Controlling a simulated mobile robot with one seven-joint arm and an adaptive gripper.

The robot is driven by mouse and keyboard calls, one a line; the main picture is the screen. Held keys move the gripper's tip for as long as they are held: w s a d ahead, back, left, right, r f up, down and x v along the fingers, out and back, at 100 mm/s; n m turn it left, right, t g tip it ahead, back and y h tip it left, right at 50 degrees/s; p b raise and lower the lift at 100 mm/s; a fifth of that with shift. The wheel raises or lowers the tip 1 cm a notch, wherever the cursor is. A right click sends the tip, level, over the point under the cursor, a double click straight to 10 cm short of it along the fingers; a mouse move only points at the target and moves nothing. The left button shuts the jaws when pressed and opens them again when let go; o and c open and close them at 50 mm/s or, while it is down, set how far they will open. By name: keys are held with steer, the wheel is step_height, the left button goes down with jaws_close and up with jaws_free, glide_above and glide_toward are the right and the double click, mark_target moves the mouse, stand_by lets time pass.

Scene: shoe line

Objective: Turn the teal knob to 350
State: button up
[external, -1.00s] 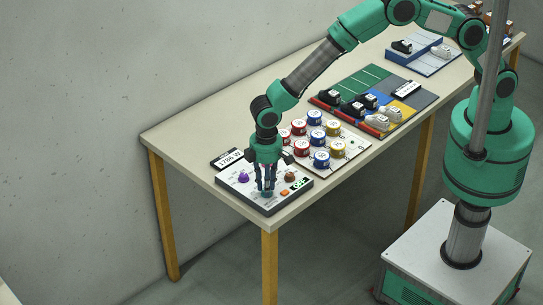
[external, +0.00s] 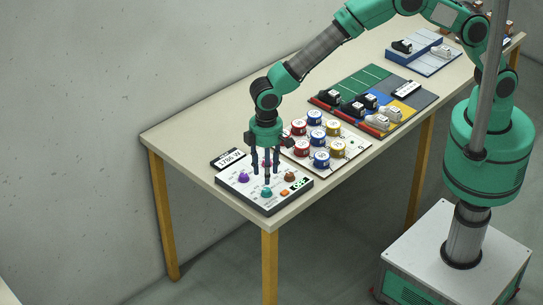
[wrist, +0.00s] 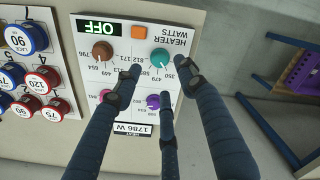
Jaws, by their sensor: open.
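The fingers hide some of the printed numbers.
The panel also has a purple knob (wrist: 153,101), a brown knob (wrist: 102,51), an orange button (wrist: 139,32) and a sign reading OFF (wrist: 99,28). A plate reading 1786 W (wrist: 135,129) lies beside it. Several labelled round pots (external: 320,158) stand close by.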

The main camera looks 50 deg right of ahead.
steer(key=shift+r, duration=2.85)
steer(key=w+d+r+m, duration=0.1)
steer(key=w+d+r, duration=0.4)
steer(key=d+r, duration=0.3)
steer(key=w+d+r+m, duration=0.1)
steer(key=w+d+r, duration=0.4)
steer(key=d+r, duration=0.3)
steer(key=d+r+m+t, duration=0.1)
steer(key=d+r, duration=0.3)
steer(key=d, duration=0.4)
steer(key=d+r+m+y, duration=0.1)
steer(key=d+r, duration=0.2)
steer(key=d, duration=0.4)
steer(key=d+r+m+t, duration=0.1)
steer(key=d+r, duration=0.3)
steer(key=d, duration=0.4)
steer(key=s+d+r+m+t, duration=0.1)
steer(key=s+d+r, duration=0.25)
steer(key=d, duration=0.55)
steer(key=s+d+r+m+t, duration=0.15)
steer(key=s+d, duration=0.25)
steer(key=d, duration=0.6)
steer(key=s+d+f+m+t+h+b, duration=0.1)
steer(key=s+d+f+m, duration=0.1)
steer(key=s+d, duration=1.2)
steer(key=shift+f, duration=0.15)
